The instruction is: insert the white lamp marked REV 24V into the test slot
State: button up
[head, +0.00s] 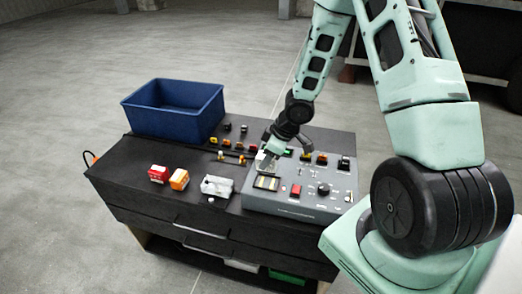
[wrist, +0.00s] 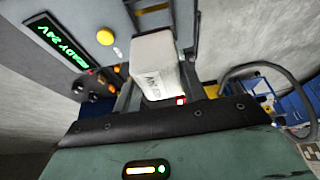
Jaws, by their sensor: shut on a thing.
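My gripper (head: 266,166) is low over the left part of the grey test panel (head: 300,207). In the wrist view my gripper (wrist: 160,88) is shut on a white block-shaped lamp (wrist: 155,62). Its side has dark print that is too blurred to read fully. The lamp's far end points towards the grey panel face, and I cannot tell whether it touches. The panel's display (wrist: 62,42) glows green and reads READY 24V. A dark plate with yellow bars (head: 266,183) lies just in front of my gripper. I cannot tell for sure which opening is the test slot.
A blue bin (head: 172,112) stands at the back left of the black bench (head: 120,170). A red lamp (head: 158,174), an orange lamp (head: 179,179) and a white unit (head: 217,186) sit left of the panel. Several small coloured parts lie behind them. The bench's front left is clear.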

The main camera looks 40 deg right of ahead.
aim_at(267, 169)
jog(key=shift+f+b, duration=2.55)
jog(key=shift+b, duration=0.2)
jog(key=shift+s+f, duration=0.1)
jog(key=shift+f, duration=0.45)
jog(key=shift+r, duration=0.15)
dwell(0.4)
jog(key=shift+r+p, duration=0.25)
jog(key=shift+p, duration=0.25)
jog(key=shift+p, duration=0.3)
dwell(0.9)
jog(key=shift+f+b, duration=0.5)
jog(key=shift+f, duration=0.1)
jog(key=o, duration=0.8)
jog(key=shift+c, duration=0.2)
